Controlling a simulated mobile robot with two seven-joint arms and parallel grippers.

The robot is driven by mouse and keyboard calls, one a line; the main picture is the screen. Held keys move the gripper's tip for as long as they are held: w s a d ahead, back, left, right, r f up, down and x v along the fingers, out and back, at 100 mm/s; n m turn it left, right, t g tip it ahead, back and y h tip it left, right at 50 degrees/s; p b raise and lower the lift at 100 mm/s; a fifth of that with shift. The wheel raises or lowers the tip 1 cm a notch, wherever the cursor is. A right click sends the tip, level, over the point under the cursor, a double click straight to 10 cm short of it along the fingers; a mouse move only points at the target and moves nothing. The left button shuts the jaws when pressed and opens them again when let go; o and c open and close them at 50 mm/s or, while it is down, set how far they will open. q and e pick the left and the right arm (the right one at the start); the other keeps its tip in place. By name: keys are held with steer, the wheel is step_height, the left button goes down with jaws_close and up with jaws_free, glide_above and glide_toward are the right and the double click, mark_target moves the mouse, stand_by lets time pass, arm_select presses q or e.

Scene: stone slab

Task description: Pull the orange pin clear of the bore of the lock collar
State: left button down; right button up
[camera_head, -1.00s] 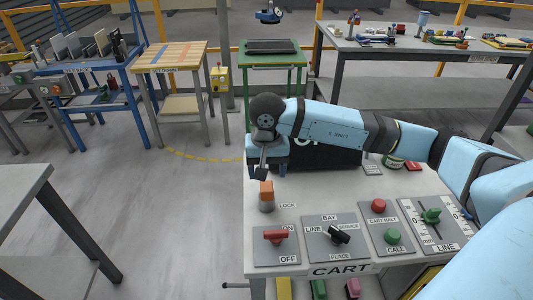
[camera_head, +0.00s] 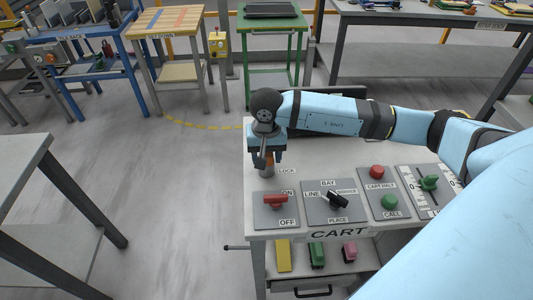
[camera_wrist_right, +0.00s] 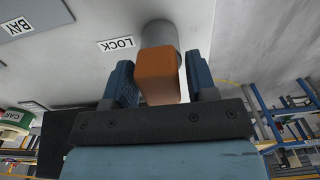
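The orange pin (camera_wrist_right: 158,75) stands in the grey lock collar (camera_wrist_right: 160,36) beside the LOCK label, seen in the right wrist view. In the head view the collar (camera_head: 267,172) is at the cart top's left side, with the pin mostly hidden by my gripper. My right gripper (camera_wrist_right: 161,84) is open, with one blue finger on each side of the pin's block. A narrow gap shows at the right-hand finger; contact at the other finger cannot be told. The bore is hidden. My left gripper is out of view.
In front of the collar are an ON/OFF panel with a red switch (camera_head: 275,201), a black selector (camera_head: 337,200), red and green buttons and a green slider (camera_head: 429,182). My right arm spans the cart from the right. Open floor lies left of the cart.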

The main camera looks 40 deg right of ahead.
steer(key=o, duration=0.8)
steer(key=shift+c, duration=0.2)
step_height(320, 180, up, 14)
steer(key=shift+b, duration=0.4)
steer(key=shift+f, duration=0.1)
